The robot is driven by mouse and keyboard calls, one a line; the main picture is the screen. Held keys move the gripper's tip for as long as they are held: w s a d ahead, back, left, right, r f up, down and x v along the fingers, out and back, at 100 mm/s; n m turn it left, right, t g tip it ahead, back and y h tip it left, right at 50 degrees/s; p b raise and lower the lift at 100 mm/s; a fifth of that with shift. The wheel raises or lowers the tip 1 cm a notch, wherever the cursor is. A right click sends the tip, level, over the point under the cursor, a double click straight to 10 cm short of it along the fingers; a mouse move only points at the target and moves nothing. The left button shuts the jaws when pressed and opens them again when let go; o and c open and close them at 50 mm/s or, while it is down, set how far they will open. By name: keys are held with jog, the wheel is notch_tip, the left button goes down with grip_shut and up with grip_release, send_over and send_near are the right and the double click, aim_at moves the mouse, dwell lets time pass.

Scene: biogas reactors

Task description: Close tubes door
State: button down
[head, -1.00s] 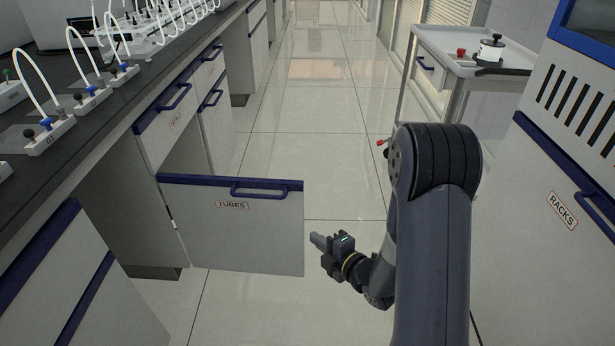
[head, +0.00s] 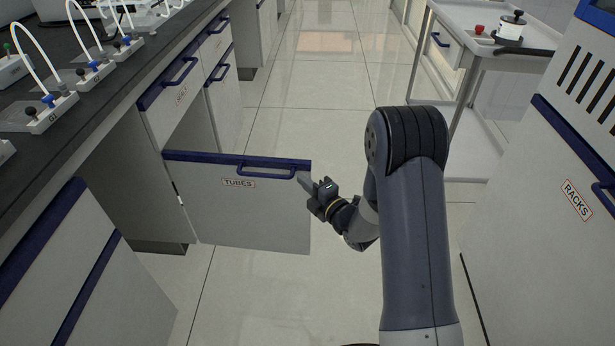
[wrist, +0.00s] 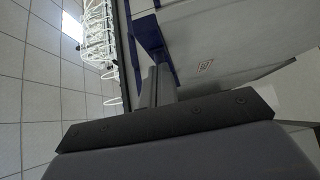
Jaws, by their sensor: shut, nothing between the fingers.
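The tubes door (head: 240,220) is a light grey panel with a blue top band, a blue handle (head: 268,171) and a "TUBES" label (head: 238,183). It stands wide open, hinged at its left side on the lower cabinet and swung out into the aisle. My gripper (head: 304,183) is shut and empty at the door's free right edge, just below the handle's level. In the wrist view its fingers (wrist: 158,86) lie close along the labelled face of the door (wrist: 230,35). I cannot tell whether they touch it.
The open cabinet bay lies left of the door, under the dark worktop (head: 110,90) with tube-fitted devices. A white trolley (head: 478,60) with a pot stands at the upper right. A "RACKS" cabinet (head: 560,170) is at the right. The tiled aisle is clear.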

aim_at(299, 167)
jog(key=shift+w+d, duration=0.15)
jog(key=shift+w, duration=0.55)
jog(key=shift+w+d, duration=0.1)
jog(key=shift+w, duration=0.6)
jog(key=shift+w, duration=0.1)
